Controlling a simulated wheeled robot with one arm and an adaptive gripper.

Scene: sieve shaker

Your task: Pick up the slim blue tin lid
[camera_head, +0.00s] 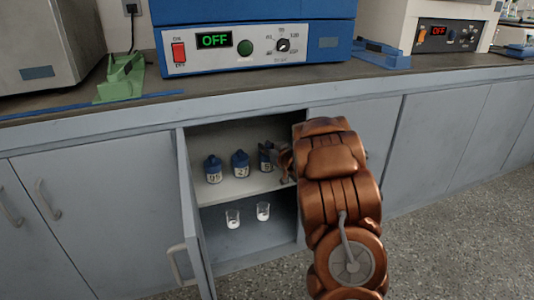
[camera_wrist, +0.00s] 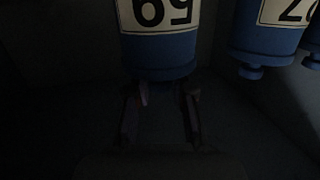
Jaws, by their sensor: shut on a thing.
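The blue tin (camera_head: 266,157) on the right of the cabinet's upper shelf has a white label and is partly hidden by my gripper (camera_head: 284,163). In the wrist view its label is upside down, and the tin's blue lid (camera_wrist: 160,70) points down the picture. My gripper (camera_wrist: 165,97) has its two fingers at the end of this lid, where the knob is dark and mostly hidden. It is shut on the lid, and I see no clear gap between lid and tin.
Two more labelled blue tins (camera_head: 240,163) (camera_head: 213,168) stand left of it on the same shelf (camera_head: 235,188). Two small glass beakers (camera_head: 233,218) (camera_head: 263,211) stand below. The open cabinet door (camera_head: 196,220) bounds the left side. The counter edge (camera_head: 240,108) overhangs above.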

